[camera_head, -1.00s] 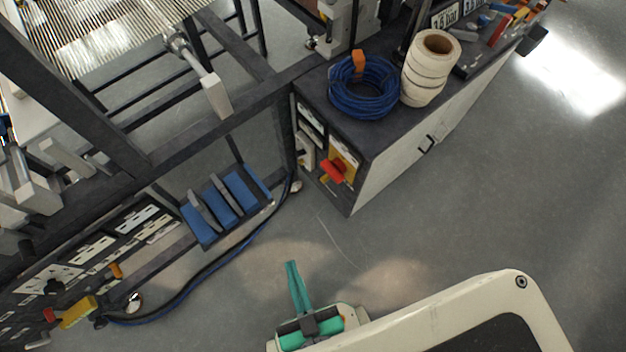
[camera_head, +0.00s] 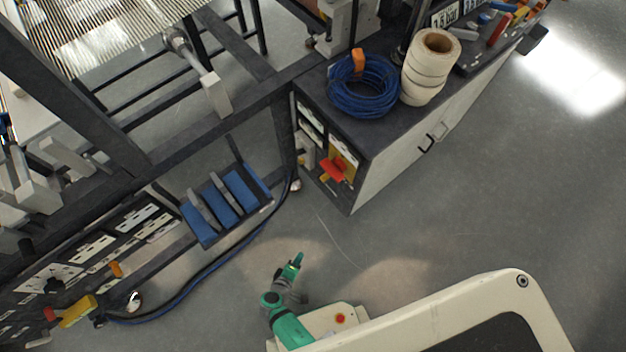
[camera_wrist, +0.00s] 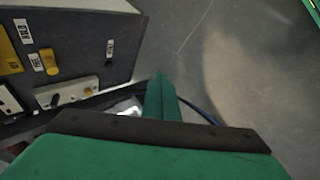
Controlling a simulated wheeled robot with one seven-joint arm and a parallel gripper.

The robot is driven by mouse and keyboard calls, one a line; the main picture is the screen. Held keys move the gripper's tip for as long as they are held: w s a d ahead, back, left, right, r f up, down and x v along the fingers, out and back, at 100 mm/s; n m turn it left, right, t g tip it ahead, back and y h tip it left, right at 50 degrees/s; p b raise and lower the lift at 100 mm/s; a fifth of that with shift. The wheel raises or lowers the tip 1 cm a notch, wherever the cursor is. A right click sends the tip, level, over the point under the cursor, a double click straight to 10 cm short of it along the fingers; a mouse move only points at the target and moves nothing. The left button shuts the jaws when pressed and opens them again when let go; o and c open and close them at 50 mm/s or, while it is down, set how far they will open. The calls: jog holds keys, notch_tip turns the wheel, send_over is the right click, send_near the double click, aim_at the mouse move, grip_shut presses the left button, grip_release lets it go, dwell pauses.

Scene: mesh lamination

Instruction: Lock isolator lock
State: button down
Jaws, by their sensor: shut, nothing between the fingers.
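A red isolator handle (camera_head: 334,170) sits on a yellow plate (camera_head: 343,158) on the end face of the dark-topped cabinet. No separate lock can be made out there. My green gripper (camera_head: 298,258) is over the bare floor, below and left of the handle in the picture, apart from it. Its fingers are shut and empty. In the wrist view the closed fingers (camera_wrist: 160,90) point toward the floor. A grey box face with white labels (camera_wrist: 25,32) and a yellow plate (camera_wrist: 8,52) shows at upper left there; whether this is the isolator panel I cannot tell.
A blue hose coil (camera_head: 362,92) and stacked white rolls (camera_head: 430,68) stand on the cabinet (camera_head: 425,150). A dark machine frame (camera_head: 200,138) with blue blocks (camera_head: 225,205) fills the left. A dark cable (camera_head: 215,262) runs along the floor. Open floor (camera_head: 480,190) lies to the right.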

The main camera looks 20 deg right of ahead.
aim_at(328, 177)
jog(key=w+a+r+n+t+h, duration=0.1)
jog(key=w+r+t+h, duration=0.1)
jog(key=w+r, duration=0.3)
jog(key=w+a+r+t+h, duration=0.1)
jog(key=w+r+h, duration=0.4)
jog(key=w, duration=0.5)
jog(key=shift+w+a+r+n+t, duration=0.2)
jog(key=shift+w+r+n+t, duration=0.2)
jog(key=shift+t, duration=0.2)
jog(key=s+d+x, duration=0.1)
jog(key=x, duration=0.8)
jog(key=s+d+r+x, duration=0.1)
jog(key=s+x, duration=0.1)
jog(key=x, duration=0.7)
jog(key=shift+w+d, duration=0.15)
jog(key=shift+d, duration=0.4)
jog(key=shift+a+f, duration=0.1)
jog(key=shift+f, duration=0.05)
